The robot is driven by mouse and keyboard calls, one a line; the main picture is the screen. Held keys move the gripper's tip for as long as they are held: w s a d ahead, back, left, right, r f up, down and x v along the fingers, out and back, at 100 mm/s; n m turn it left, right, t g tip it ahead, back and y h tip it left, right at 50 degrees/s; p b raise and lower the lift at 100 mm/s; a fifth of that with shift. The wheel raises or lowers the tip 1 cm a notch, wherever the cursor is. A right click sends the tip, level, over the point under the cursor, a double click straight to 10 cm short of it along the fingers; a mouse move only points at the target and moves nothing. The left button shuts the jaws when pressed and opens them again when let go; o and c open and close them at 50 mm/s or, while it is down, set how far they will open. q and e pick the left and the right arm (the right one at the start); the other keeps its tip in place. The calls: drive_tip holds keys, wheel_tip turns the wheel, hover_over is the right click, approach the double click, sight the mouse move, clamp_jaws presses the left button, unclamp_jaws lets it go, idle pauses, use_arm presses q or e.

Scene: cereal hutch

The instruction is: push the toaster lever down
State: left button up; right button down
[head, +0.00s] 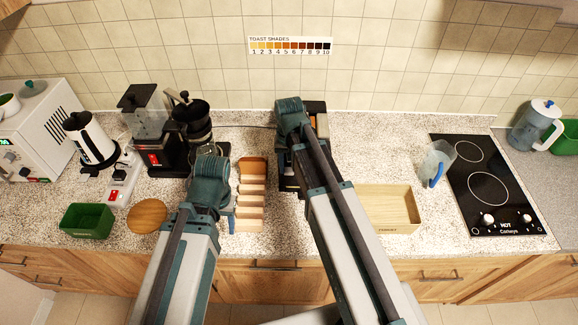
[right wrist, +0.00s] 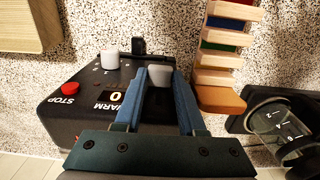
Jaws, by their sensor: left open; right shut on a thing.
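The black toaster (head: 316,106) stands against the back wall, mostly hidden behind my right arm in the head view. In the right wrist view its panel (right wrist: 62,120) shows a red STOP button (right wrist: 71,88), a white dial (right wrist: 109,58) and a "WARM 0" marking. My right gripper (right wrist: 166,78) is at the toaster, its fingers shut on a pale grey knob (right wrist: 183,73) that looks like the lever. How far down the lever is, I cannot tell. My left gripper (head: 231,222) is open, low beside the wooden rack, mostly hidden by its wrist.
A wooden rack (head: 253,167) with several slots stands left of the toaster, close to my right gripper. A coffee machine (head: 145,125) is further left. A wooden box (head: 398,190) lies right of my right arm, before a jug (head: 437,158) and the black hob (head: 480,165).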

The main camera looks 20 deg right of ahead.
sight(289, 170)
drive_tip(key=shift+f+b, duration=1.55)
drive_tip(key=shift+f, duration=0.4)
drive_tip(key=shift+s, duration=0.1)
drive_tip(key=shift+c, duration=2.4)
unclamp_jaws()
drive_tip(key=shift+r, duration=0.1)
wheel_tip(289, 170, up, 14)
drive_tip(key=p, duration=1.4)
